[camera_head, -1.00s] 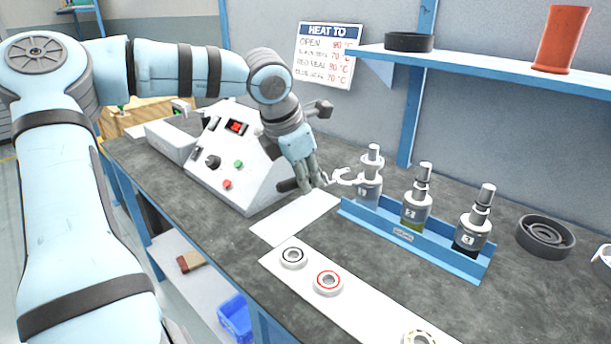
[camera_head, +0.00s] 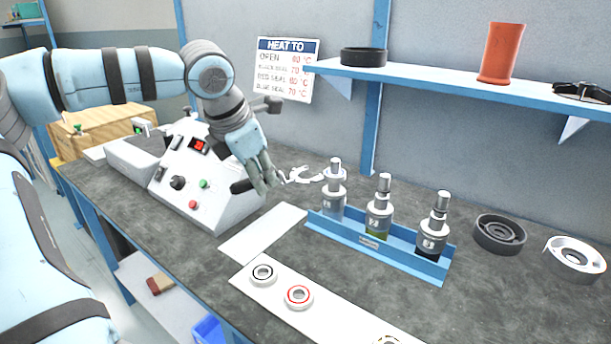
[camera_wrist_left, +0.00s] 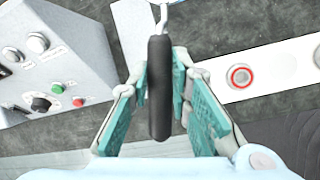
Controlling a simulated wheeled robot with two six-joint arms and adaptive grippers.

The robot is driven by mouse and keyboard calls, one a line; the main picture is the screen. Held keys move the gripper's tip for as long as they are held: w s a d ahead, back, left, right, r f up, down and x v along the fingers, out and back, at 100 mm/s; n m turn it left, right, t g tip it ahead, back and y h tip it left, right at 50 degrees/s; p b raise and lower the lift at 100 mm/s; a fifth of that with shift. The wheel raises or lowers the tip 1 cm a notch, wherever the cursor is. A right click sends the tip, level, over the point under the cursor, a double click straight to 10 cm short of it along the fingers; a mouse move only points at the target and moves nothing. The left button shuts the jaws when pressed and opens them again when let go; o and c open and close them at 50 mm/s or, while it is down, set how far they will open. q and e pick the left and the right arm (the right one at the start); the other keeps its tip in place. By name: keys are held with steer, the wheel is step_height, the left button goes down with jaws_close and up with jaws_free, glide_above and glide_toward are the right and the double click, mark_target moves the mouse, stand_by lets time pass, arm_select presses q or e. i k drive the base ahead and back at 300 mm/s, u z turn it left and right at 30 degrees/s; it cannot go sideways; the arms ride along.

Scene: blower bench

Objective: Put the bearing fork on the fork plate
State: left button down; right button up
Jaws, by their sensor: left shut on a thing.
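My left gripper (camera_head: 264,183) is shut on the black handle of the bearing fork (camera_head: 300,174) and holds it above the bench. The fork's pale forked end points right, beside the first stepped post in the head view; whether they touch I cannot tell. In the left wrist view the black handle (camera_wrist_left: 160,88) lies between the two fingers, and only a bit of the metal end shows at the top edge. The blank white plate (camera_head: 262,233), which looks like the fork plate, lies bare on the bench below and in front of the gripper. My right gripper is not in view.
A sloped control box (camera_head: 210,185) stands left of the plate. A blue rack (camera_head: 380,252) with three stepped posts stands to the right. A long white strip (camera_head: 335,322) carries bearings in front. Dark and pale round housings sit at the far right, under a shelf (camera_head: 450,85).

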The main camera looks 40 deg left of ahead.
mark_target(275, 223)
steer(key=z, duration=0.05)
steer(key=k, duration=0.5)
steer(key=z, duration=1.9)
steer(key=k, duration=1.15)
steer(key=u, duration=1.6)
steer(key=i, duration=1)
